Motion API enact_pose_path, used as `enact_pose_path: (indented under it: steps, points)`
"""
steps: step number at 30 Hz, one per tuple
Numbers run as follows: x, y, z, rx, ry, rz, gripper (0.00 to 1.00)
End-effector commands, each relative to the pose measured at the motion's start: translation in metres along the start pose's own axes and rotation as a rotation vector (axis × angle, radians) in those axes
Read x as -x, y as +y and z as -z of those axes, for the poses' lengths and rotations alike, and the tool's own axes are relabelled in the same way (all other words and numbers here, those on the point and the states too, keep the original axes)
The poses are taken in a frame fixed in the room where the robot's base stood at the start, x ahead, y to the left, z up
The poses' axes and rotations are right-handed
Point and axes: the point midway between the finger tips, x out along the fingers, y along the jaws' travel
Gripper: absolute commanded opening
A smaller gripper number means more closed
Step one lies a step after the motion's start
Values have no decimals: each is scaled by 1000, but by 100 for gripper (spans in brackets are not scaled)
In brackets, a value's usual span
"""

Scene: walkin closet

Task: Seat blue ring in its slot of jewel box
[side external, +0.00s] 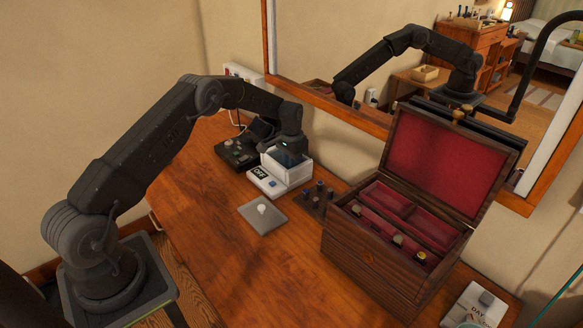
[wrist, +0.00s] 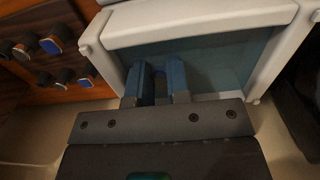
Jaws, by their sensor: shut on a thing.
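My gripper (wrist: 156,82) reaches down into a white-rimmed tank (wrist: 200,14) with bluish liquid. Its two fingers are shut on a small blue thing, the blue ring (wrist: 158,70), which shows only as a dim patch between the fingertips. In the side external view my gripper (side external: 291,152) is over the white tank (side external: 296,176), and the ring is hidden there. The jewel box (side external: 365,262) stands open at the right, its red-lined lid raised. Several rings sit in its front row; I cannot tell which slot is the blue ring's.
A dark holder (side external: 317,202) with several blue-topped pieces stands between tank and jewel box; it also shows in the wrist view (wrist: 78,86). A grey plate (side external: 255,222) with a white knob lies in front. A mirror (side external: 345,100) rises behind.

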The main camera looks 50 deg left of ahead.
Motion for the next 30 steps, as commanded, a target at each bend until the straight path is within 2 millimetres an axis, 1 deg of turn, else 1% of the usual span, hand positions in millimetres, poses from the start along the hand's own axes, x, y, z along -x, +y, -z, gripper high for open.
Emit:
enact_pose_path:
  steps: [30]
  points:
    - [30,0,0,0,1,0,0]
